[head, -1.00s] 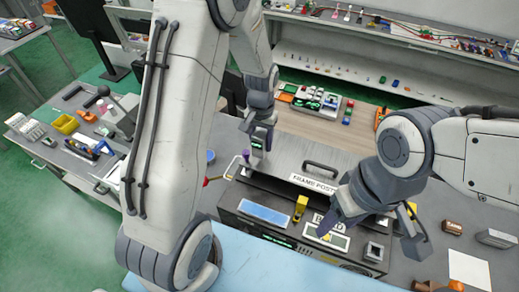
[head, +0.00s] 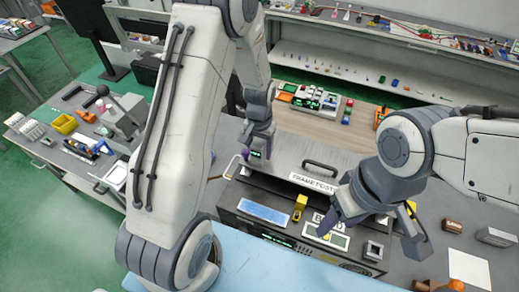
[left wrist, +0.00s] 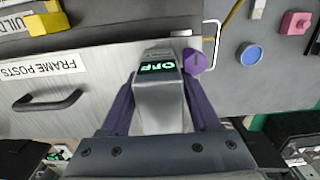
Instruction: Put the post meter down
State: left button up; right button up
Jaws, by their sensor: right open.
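The post meter (left wrist: 160,98) is a small grey block with a green lit display. In the left wrist view it sits between the purple fingers of my left gripper (left wrist: 160,85), which appear closed against its sides. In the head view my left gripper (head: 258,150) points down beside the "FRAME POSTS" panel, with the meter's display (head: 255,154) just showing. Whether the meter's base touches the surface below is hidden. My right gripper (head: 382,226) is open, above the right part of the black box (head: 285,232).
The panel has a black handle (head: 322,167). A yellow piece (head: 300,207) stands on the black box. A purple knob (left wrist: 195,62) is close beside the meter, and a blue round piece (left wrist: 249,54) lies farther right.

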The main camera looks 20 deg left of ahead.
pick_arm(q)
jog(key=shift+r, duration=0.25)
notch_tip(320, 180, up, 11)
jog(key=b, duration=0.4)
jog(key=shift+f+b, duration=0.1)
jog(key=shift+b, duration=0.25)
jog(key=shift+r, duration=0.5)
jog(key=s+d+r+m, duration=0.2)
jog(key=s+d+m, duration=0.2)
jog(key=s+d, duration=0.7)
jog(key=s+d+m+h, duration=0.1)
jog(key=s+d+m, duration=0.2)
jog(key=s, duration=0.9)
jog(key=shift+s+f, duration=0.35)
